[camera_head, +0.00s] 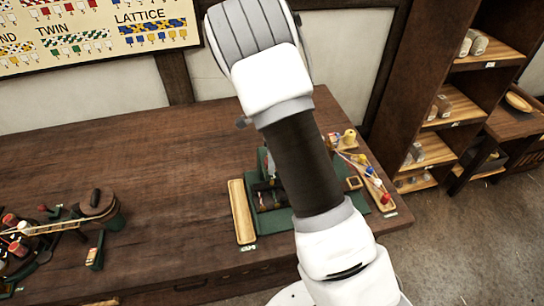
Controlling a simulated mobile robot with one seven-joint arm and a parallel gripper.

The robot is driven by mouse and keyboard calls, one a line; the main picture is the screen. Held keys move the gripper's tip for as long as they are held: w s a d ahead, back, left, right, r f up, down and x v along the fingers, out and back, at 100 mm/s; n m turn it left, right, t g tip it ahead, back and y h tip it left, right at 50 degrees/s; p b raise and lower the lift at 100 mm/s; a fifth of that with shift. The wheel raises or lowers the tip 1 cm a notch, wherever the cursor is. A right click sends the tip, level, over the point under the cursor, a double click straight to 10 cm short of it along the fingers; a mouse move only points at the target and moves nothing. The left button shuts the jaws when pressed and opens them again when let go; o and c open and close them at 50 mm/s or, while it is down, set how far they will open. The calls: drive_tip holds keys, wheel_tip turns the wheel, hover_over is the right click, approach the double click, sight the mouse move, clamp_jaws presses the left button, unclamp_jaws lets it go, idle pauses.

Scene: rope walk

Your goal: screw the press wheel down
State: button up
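A small device on a green base (268,222) stands near the front right of the dark wooden bench; it may be the press. My own arm crosses in front and covers much of it. A green upright and some dark parts with small light pieces show at its left side. I cannot make out a press wheel; it may be behind my arm. My gripper is not in view, so its distance from the device and its hold cannot be seen.
A long wooden tray (241,212) lies left of the green base. A narrow tray with coloured pieces (376,187) lies right of it. A machine with stretched cords (98,207) stands at the left. The bench (150,150) is clear between them. Shelves (452,105) stand at right.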

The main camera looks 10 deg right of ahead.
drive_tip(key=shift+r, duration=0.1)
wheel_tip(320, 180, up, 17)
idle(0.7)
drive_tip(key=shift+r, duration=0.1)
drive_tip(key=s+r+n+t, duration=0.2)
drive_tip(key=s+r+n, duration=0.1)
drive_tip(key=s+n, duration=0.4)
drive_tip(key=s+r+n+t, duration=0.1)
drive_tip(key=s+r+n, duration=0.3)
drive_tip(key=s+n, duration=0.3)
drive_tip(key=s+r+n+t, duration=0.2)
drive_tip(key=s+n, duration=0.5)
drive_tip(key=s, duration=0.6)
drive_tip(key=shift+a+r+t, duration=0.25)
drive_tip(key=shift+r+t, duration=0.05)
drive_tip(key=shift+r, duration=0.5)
